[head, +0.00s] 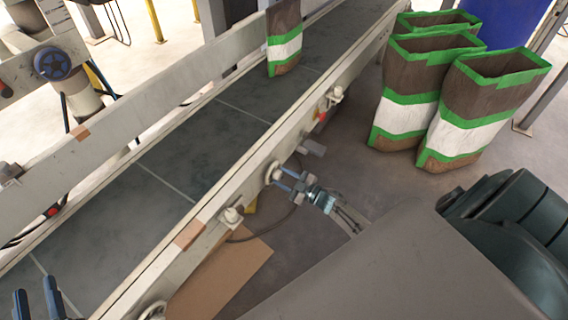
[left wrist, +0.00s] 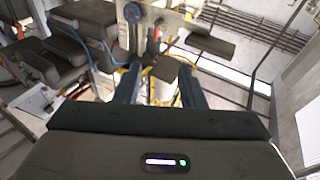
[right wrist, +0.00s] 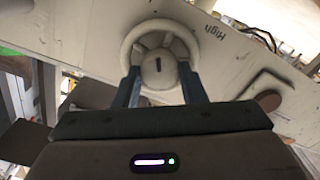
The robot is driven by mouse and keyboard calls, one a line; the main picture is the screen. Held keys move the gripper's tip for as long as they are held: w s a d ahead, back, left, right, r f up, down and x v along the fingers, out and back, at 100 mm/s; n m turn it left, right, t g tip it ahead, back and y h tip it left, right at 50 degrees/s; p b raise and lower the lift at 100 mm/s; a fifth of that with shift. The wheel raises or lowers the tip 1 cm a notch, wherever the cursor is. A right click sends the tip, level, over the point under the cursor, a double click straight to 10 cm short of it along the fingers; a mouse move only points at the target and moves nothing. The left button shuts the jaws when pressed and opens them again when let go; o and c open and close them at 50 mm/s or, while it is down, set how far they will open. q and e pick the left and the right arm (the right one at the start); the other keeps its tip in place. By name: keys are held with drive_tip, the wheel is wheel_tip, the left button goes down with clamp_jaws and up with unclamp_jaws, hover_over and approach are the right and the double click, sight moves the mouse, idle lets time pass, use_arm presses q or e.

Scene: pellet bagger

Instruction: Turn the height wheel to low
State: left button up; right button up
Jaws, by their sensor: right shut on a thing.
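The height wheel is a pale ring with spokes and a round hub with a dark mark; it fills the upper middle of the right wrist view (right wrist: 134,38). The word "High" is printed on the panel to its upper right.
Other pale knobs (head: 231,215) line the same rail (head: 205,222). A brown-white bag (head: 284,42) stands on the conveyor belt (head: 150,200). Several green-edged bags (head: 480,105) stand on the floor at right. A cardboard sheet (head: 222,277) lies below the rail.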

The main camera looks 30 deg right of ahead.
idle(0.3)
drive_tip(key=o, duration=1)
drive_tip(key=shift+s+d, duration=0.1)
drive_tip(key=shift+s, duration=0.15)
use_arm(q)
wheel_tip(320, 180, down, 6)
drive_tip(key=s+g+p, duration=0.1)
drive_tip(key=g, duration=0.2)
drive_tip(key=shift+s+d+g, duration=0.25)
drive_tip(key=shift+s+g, duration=0.05)
drive_tip(key=shift+g, duration=0.1)
use_arm(e)
drive_tip(key=v, duration=1)
use_arm(q)
drive_tip(key=shift+f, duration=0.15)
use_arm(e)
drive_tip(key=shift+s, duration=0.1)
